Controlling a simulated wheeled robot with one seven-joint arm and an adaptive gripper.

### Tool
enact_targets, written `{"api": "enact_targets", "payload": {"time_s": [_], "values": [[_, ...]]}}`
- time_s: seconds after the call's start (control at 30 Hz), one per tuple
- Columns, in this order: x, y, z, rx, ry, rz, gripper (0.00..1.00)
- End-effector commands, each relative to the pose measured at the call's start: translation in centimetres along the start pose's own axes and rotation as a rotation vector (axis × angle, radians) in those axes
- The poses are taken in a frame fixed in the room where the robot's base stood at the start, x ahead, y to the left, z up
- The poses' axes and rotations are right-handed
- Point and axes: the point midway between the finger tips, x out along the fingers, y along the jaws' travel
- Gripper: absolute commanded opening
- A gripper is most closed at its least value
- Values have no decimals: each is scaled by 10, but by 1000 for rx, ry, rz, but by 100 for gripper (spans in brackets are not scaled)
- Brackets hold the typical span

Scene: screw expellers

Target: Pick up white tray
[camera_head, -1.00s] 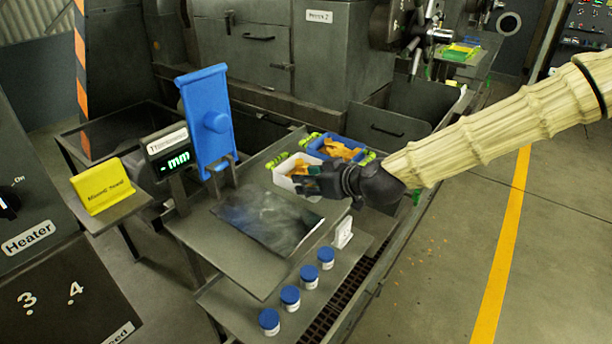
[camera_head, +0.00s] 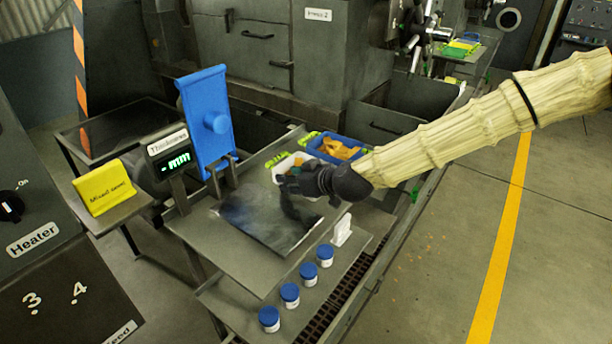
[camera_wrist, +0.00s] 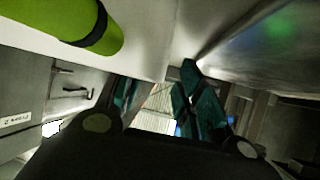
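The white tray (camera_head: 281,168) stands on the metal bench beside the blue tray, with orange pieces inside. My gripper (camera_head: 287,197) is at its near side and hides part of it. In the wrist view, a white wall (camera_wrist: 150,42) and a green grip (camera_wrist: 85,22) with a black band fill the upper left. They look like the tray's. The two teal fingers of my gripper (camera_wrist: 160,98) are apart with nothing between them. I cannot tell whether a finger touches the tray.
The blue tray (camera_head: 364,146) with orange pieces stands just right of the white one. A dark sheet (camera_head: 255,222) lies in front on the bench. Several blue-capped jars (camera_head: 308,270) and a small white holder (camera_head: 342,230) line the lower shelf. A blue panel (camera_head: 205,110) stands upright at left.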

Motion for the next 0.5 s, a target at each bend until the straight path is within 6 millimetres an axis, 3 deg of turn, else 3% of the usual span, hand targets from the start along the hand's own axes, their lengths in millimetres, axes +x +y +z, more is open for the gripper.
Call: {"api": "enact_targets", "payload": {"time_s": [0.3,0.5], "values": [[2,0,0,0,0,1,34],[2,0,0,0,0,1,0]]}}
